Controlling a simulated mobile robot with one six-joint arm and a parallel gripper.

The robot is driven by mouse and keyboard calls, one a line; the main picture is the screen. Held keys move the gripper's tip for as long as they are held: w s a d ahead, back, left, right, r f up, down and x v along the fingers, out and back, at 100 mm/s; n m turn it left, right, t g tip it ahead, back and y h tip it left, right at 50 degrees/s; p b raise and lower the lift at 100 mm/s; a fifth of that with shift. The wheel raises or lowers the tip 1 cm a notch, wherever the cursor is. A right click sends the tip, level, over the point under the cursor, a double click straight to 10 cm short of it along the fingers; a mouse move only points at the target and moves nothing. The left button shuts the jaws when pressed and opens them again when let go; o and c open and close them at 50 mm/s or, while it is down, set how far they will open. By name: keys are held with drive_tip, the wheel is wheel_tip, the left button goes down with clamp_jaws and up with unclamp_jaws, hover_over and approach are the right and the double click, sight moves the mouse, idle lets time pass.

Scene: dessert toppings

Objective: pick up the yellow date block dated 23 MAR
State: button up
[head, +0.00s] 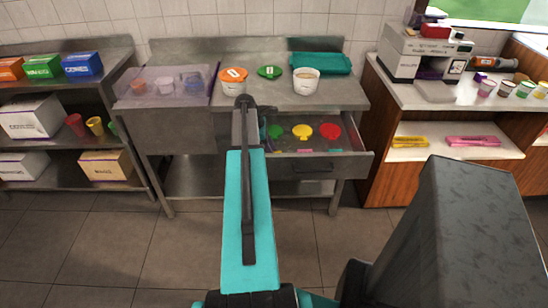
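I cannot make out a yellow block with a readable 23 MAR date in the head view. The open drawer (355,154) under the middle steel counter holds a green lid (275,131), a yellow lid (302,132) and a red lid (330,132). Small pink and yellowish-green pieces lie at its front, too small to read. A yellow item (410,141) lies on the right shelf, also unreadable. My teal arm rises in front of the counter and covers the drawer's left part. I cannot see my gripper's fingers.
The middle counter (262,96) bears a clear lidded bin (130,101), tubs and a teal cloth (320,63). A shelf unit with boxes stands left. A right counter (440,100) bears a machine (412,55) and cups. The tiled floor (120,240) is clear at left.

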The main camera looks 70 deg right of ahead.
drive_tip(key=shift+c, duration=0.6)
drive_tip(key=shift+r, duration=0.1)
wheel_tip(320, 180, up, 10)
drive_tip(key=b, duration=0.1)
idle(0.3)
idle(0.5)
